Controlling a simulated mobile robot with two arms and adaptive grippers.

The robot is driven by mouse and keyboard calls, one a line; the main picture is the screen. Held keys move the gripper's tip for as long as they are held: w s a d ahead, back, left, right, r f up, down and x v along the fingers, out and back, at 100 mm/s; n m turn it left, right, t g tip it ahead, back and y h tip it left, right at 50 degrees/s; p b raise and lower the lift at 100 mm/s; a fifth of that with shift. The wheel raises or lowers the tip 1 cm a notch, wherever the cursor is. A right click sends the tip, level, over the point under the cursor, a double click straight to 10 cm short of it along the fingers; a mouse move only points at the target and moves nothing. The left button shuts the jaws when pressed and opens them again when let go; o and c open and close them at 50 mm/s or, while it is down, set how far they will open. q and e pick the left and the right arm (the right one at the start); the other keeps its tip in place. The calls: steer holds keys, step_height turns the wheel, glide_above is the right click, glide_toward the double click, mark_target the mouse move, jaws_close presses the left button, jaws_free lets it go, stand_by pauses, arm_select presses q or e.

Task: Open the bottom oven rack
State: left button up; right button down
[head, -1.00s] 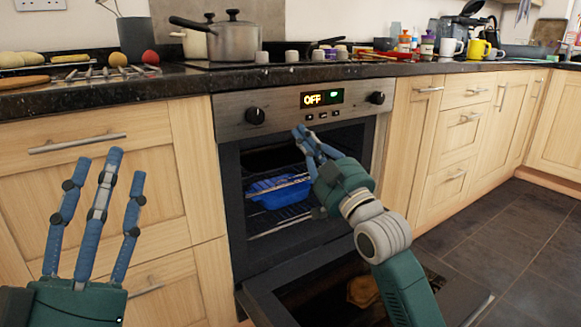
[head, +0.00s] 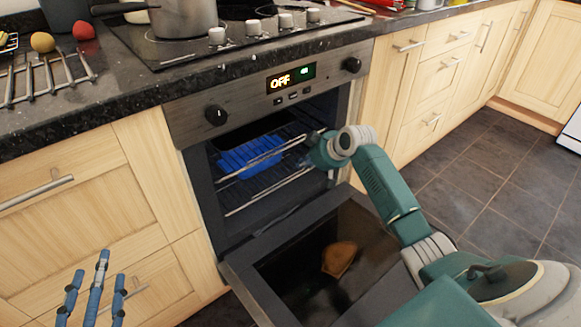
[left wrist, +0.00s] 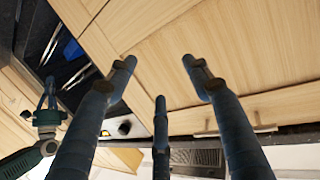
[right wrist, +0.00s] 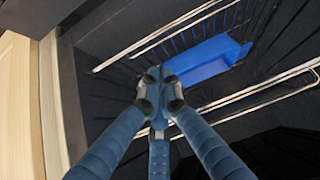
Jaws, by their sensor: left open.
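The oven (head: 200,120) stands with its door (head: 240,280) folded down. Inside, the upper wire rack (head: 232,176) carries a blue dish (head: 250,156). The bottom rack (head: 262,197) sits below it, its front rail near the opening. My right gripper (head: 312,140) is at the right side of the oven opening, near the rack ends. In the right wrist view its fingertips (right wrist: 158,82) are together, in front of the rack rails and blue dish, with no rail visibly between them. My left gripper (head: 98,270) is open and empty before the left cabinets; it also shows in the left wrist view (left wrist: 160,75).
A granite counter (head: 120,95) with a hob and pot (head: 182,18) runs above the oven. Wooden cabinets (head: 80,200) flank it. A brown patch (head: 338,258) shows on the lowered door. Tiled floor (head: 480,190) is clear at right.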

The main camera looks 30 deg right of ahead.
mark_target(292, 168)
steer(key=b+x, duration=0.3)
steer(key=x, duration=0.5)
steer(key=shift+w+f+b, duration=0.1)
steer(key=shift+w+b, duration=0.05)
steer(key=shift+b, duration=0.15)
arm_select(q)
steer(key=s+r+t+h, duration=0.2)
steer(key=r+t, duration=0.3)
steer(key=r, duration=0.4)
steer(key=s+r+t+h, duration=0.1)
steer(key=s+r+t, duration=0.3)
steer(key=r, duration=0.6)
steer(key=shift+d+t+h, duration=0.4)
steer(key=shift+t, duration=0.1)
steer(key=shift+w, duration=0.1)
